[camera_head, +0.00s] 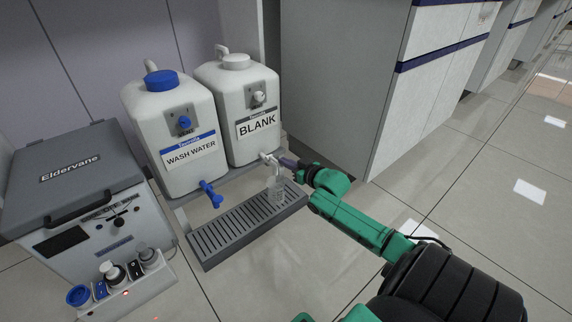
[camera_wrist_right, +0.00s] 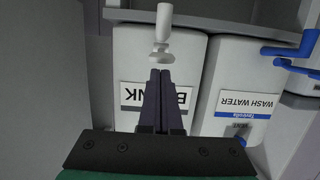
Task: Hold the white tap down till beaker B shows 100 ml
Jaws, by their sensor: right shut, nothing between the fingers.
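The white tap (camera_head: 267,158) is on the front of the white BLANK container (camera_head: 237,92). A small clear beaker (camera_head: 276,189) stands below it on the grey slotted drip tray (camera_head: 219,243); its letter and liquid level are too small to read. My right gripper (camera_head: 287,162) is beside the tap, on its right. In the right wrist view its dark fingers (camera_wrist_right: 161,76) are shut with nothing between them, and their tips point at the white tap (camera_wrist_right: 162,48), very close to it. I cannot tell whether they touch. My left gripper is not in view.
The WASH WATER container (camera_head: 166,125) with a blue tap (camera_head: 211,193) stands to the left. A grey Eldervane box (camera_head: 75,170) and a small tray of bottles (camera_head: 124,284) are farther left. A grey cabinet (camera_head: 345,80) stands behind my right arm. Floor at right is clear.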

